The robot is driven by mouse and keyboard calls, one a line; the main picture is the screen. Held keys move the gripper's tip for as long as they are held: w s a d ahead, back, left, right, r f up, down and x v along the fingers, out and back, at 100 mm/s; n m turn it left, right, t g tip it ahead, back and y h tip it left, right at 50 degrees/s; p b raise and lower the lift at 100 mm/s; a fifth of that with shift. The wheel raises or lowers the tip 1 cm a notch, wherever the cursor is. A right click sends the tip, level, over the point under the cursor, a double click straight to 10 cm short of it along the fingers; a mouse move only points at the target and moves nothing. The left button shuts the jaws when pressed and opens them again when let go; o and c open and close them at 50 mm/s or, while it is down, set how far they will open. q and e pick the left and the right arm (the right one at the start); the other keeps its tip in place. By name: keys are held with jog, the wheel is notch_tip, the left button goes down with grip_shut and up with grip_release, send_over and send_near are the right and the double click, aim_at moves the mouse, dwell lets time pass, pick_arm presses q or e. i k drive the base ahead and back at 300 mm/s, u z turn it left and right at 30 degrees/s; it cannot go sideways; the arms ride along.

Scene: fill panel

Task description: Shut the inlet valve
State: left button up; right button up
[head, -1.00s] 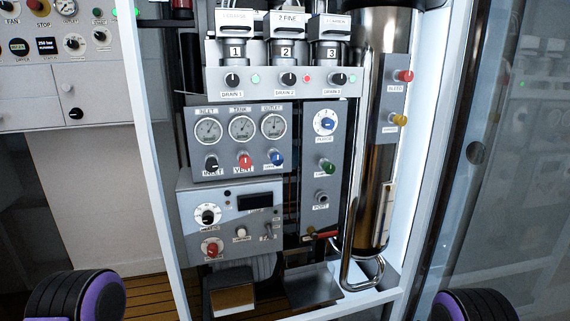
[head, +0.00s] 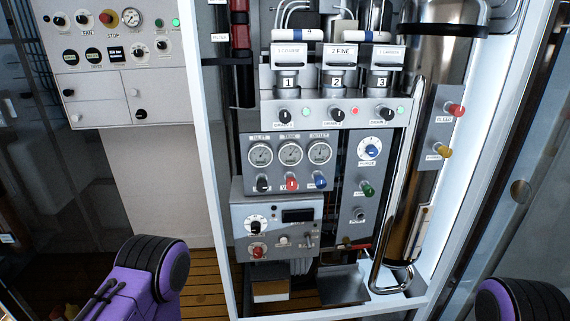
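The inlet valve (head: 263,183) is a small black knob at the lower left of the grey gauge panel (head: 247,150), under the left gauge (head: 260,154). The way its handle points is too small to tell. Beside it on the right are the red vent knob (head: 291,183) and a blue knob (head: 320,181). Purple and black parts of my arms show at the lower left and lower right. Neither gripper shows, and nothing covers the inlet valve.
The panel stands in a white-framed cabinet with a tall metal cylinder (head: 407,150) and bent pipe on its right. Three numbered filter units with drain knobs sit above the gauges. A box with dials (head: 257,224) is below. Another control panel (head: 110,60) is at the left.

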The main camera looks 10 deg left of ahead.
aim_at(261, 186)
jog(key=k, duration=1)
jog(key=z, duration=0.5)
jog(key=i, duration=1.95)
jog(key=u, duration=2.15)
